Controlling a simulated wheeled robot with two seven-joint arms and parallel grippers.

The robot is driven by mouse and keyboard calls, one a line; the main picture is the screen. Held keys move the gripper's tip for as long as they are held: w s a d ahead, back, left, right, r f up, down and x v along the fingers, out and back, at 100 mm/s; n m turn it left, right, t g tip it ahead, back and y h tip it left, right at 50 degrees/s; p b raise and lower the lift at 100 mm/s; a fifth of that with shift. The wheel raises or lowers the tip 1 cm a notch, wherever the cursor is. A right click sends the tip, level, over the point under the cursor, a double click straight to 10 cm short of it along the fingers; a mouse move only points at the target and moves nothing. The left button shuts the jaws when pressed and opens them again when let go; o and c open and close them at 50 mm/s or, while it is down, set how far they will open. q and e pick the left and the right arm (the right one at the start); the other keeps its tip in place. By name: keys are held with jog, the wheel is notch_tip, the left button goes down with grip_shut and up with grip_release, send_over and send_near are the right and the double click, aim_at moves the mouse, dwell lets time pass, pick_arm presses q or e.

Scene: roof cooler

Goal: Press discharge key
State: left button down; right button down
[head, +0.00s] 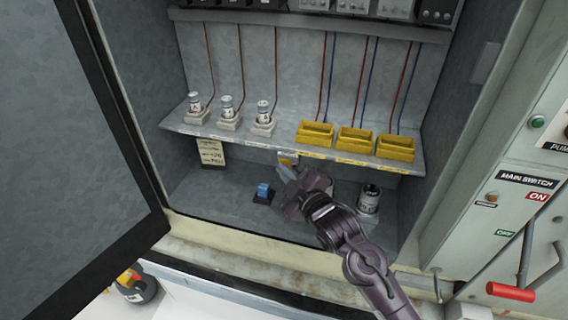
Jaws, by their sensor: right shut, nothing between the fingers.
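My right gripper (285,172) is shut and empty inside the open cabinet, just below the shelf front. Its tip is at or close to a small white and yellow piece (288,158) under the shelf edge, which the gripper partly covers. I cannot tell whether they touch. A blue block on a black base (263,191) stands on the cabinet floor, left of the gripper. No label for a discharge key is readable, so I cannot tell which of these is the key. My left gripper is not in view.
The shelf (285,143) holds several white-based cylinders and yellow trays (315,134). A handwritten note (211,152) hangs below it. A can (368,199) stands right of my gripper. The dark-framed door (75,130) is open at left; a red-handled main switch (511,292) is at right.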

jog(key=shift+s+a, duration=0.2)
jog(key=shift+s, duration=0.55)
jog(key=s, duration=0.1)
jog(key=s+a+p, duration=0.1)
jog(key=s, duration=0.2)
jog(key=shift+s+a+p, duration=0.3)
jog(key=shift+s+p, duration=0.05)
jog(key=shift+f, duration=0.1)
dwell(0.5)
